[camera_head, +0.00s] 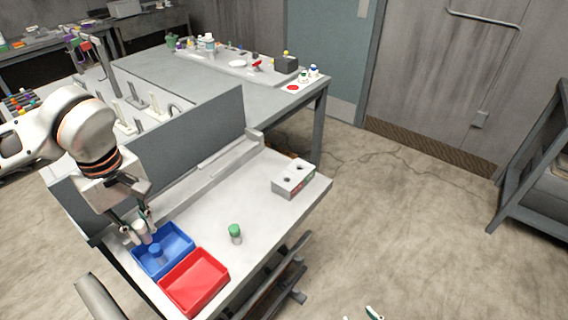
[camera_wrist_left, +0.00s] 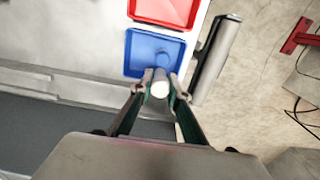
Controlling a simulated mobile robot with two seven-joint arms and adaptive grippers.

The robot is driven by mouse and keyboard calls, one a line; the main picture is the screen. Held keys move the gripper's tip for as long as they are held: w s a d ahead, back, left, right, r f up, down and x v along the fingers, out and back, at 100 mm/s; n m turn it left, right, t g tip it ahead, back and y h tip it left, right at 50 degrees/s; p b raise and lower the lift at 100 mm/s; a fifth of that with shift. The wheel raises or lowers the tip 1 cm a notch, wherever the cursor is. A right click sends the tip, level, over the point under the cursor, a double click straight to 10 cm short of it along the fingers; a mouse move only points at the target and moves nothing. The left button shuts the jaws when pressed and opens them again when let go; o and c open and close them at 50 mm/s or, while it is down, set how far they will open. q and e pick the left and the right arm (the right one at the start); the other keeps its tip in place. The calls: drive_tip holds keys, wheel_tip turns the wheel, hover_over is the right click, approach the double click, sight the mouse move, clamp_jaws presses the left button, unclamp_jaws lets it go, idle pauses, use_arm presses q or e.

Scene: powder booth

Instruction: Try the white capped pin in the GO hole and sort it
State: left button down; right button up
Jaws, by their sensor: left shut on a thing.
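My left gripper (camera_head: 142,222) is shut on the white capped pin (camera_head: 141,229), holding it over the blue tray (camera_head: 188,240). In the left wrist view the round white cap (camera_wrist_left: 160,89) shows between the fingertips. A red tray (camera_head: 222,272) sits beside the blue one. At the bottom edge, pieces that look like my right gripper's fingertips (camera_head: 361,315) barely show; their opening is unclear.
A blue capped pin (camera_head: 156,250) is in the blue tray, close below the held pin. A green capped pin (camera_head: 235,234) stands on the table between trays and block. A grey upright panel (camera_head: 190,140) runs along the back. The tabletop around the green pin is clear.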

sight(137, 223)
use_arm(q)
drive_tip(key=shift+f, duration=0.3)
drive_tip(key=c, duration=1.8)
unclamp_jaws()
drive_tip(key=shift+c, duration=0.2)
wheel_tip(137, 223, up, 12)
